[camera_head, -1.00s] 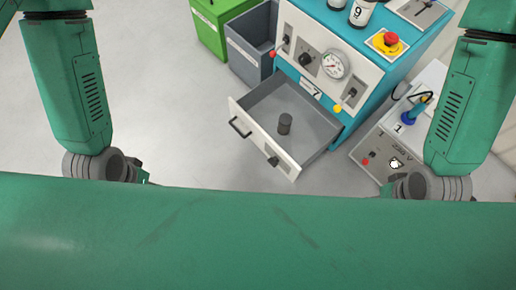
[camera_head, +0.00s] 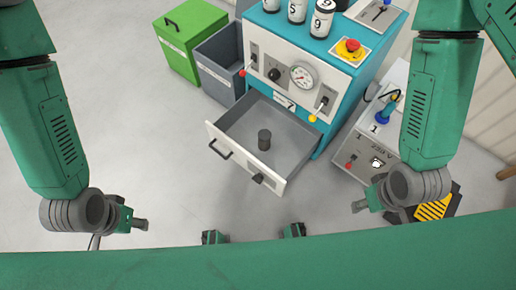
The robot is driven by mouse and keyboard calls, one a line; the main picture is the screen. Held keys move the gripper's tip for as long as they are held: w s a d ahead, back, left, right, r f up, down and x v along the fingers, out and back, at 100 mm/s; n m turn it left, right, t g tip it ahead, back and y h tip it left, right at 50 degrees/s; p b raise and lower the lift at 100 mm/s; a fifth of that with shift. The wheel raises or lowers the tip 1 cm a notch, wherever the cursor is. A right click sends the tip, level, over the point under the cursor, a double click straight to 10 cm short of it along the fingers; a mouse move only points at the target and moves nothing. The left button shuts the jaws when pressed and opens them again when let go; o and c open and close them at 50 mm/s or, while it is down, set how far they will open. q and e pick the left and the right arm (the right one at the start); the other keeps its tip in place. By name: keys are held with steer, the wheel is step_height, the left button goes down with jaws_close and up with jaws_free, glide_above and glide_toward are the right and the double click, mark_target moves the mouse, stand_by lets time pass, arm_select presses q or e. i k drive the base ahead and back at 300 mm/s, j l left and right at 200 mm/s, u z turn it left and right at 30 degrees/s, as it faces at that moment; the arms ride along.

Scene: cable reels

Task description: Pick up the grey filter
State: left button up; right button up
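The grey filter (camera_head: 264,139) is a small dark grey cylinder. It stands upright inside the open drawer (camera_head: 226,128) of the blue machine, with bare drawer floor around it. My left gripper (camera_head: 138,223) is low at the left, well apart from the drawer and only partly visible. My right gripper (camera_head: 360,206) is to the right of the drawer's front, below the grey power box, also apart from the filter. Neither gripper touches the filter. I see no object at either gripper, and their finger openings are too small and edge-on to judge.
The blue machine (camera_head: 365,72) carries numbered canisters (camera_head: 321,20) and a red button (camera_head: 352,46). A green bin (camera_head: 188,40) and a grey bin (camera_head: 218,66) stand left of it. A power box (camera_head: 357,151) stands right. The floor before the drawer is largely clear.

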mark_target(264, 137)
steer(key=k+z, duration=0.1)
steer(key=k, duration=0.6)
steer(key=z, duration=1.8)
steer(key=j+z, duration=0.25)
steer(key=j, duration=0.25)
steer(key=j+z, duration=0.2)
steer(key=j, duration=0.25)
steer(key=k+j+z, duration=0.1)
steer(key=j+z, duration=0.15)
steer(key=j, duration=0.25)
steer(key=k+j+z, duration=0.1)
steer(key=j+z, duration=0.15)
steer(key=j, duration=0.2)
steer(key=k+j, duration=0.1)
steer(key=j, duration=0.3)
steer(key=k+j, duration=0.15)
steer(key=j, duration=0.25)
